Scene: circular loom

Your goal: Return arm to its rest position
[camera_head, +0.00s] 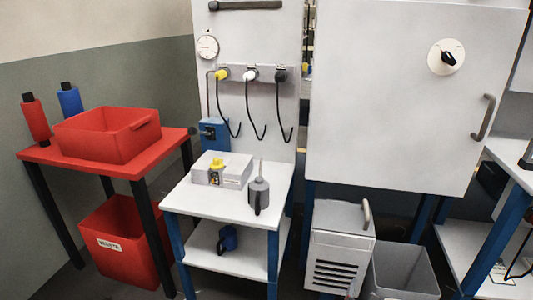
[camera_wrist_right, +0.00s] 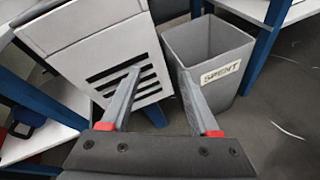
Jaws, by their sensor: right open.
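My right gripper (camera_wrist_right: 160,72) shows in the right wrist view, with its two grey fingers spread apart and nothing between them. Red pads sit at the finger bases. The fingers point toward a grey slatted cabinet (camera_wrist_right: 97,45) and a grey bin (camera_wrist_right: 205,42) labelled SPENT, which lie beyond the tips. I cannot make out either gripper clearly in the head view. My left gripper is not in view.
A white cart (camera_head: 228,204) carries a white box (camera_head: 222,170) and a grey can (camera_head: 258,194). A red table (camera_head: 100,168) with a red crate (camera_head: 110,148) stands left. A large white panel (camera_head: 400,100) stands behind the slatted cabinet (camera_head: 336,265) and bin (camera_head: 405,278).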

